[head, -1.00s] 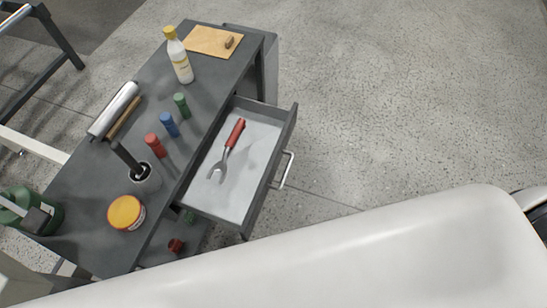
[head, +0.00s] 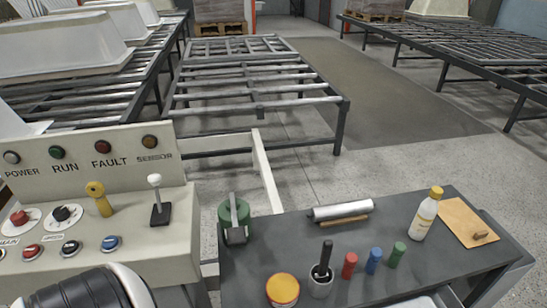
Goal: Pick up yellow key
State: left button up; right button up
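The yellow key (head: 98,198) stands upright on the sloped face of the beige control panel (head: 150,210) at the left of the head view. It has a round head with a hole at the top. A red knob (head: 20,217) and a black knob (head: 62,213) on round white plates are to its left. A black lever with a white ball top (head: 156,198) is to its right. Neither of my grippers shows. A black and white rounded part of my arm (head: 90,292) is at the bottom left, below the panel's buttons.
A dark workbench (head: 340,252) on the right holds a green canister (head: 236,218), a bottle (head: 425,214), a yellow-lidded tin (head: 283,290), a cup and several coloured cylinders. Roller racks (head: 255,85) and white tub shells (head: 60,45) stand behind.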

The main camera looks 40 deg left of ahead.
aim_at(96, 189)
jog(key=j+u, duration=0.1)
jog(key=u, duration=0.35)
jog(key=j+u, duration=0.1)
jog(key=u, duration=0.35)
jog(key=j+u, duration=0.15)
jog(key=u, duration=0.35)
jog(key=j+u, duration=0.1)
jog(key=u, duration=0.35)
jog(key=j+u, duration=0.15)
jog(key=u, duration=0.3)
jog(key=j+z, duration=0.7)
jog(key=k+j+z, duration=0.1)
jog(key=j+z, duration=0.25)
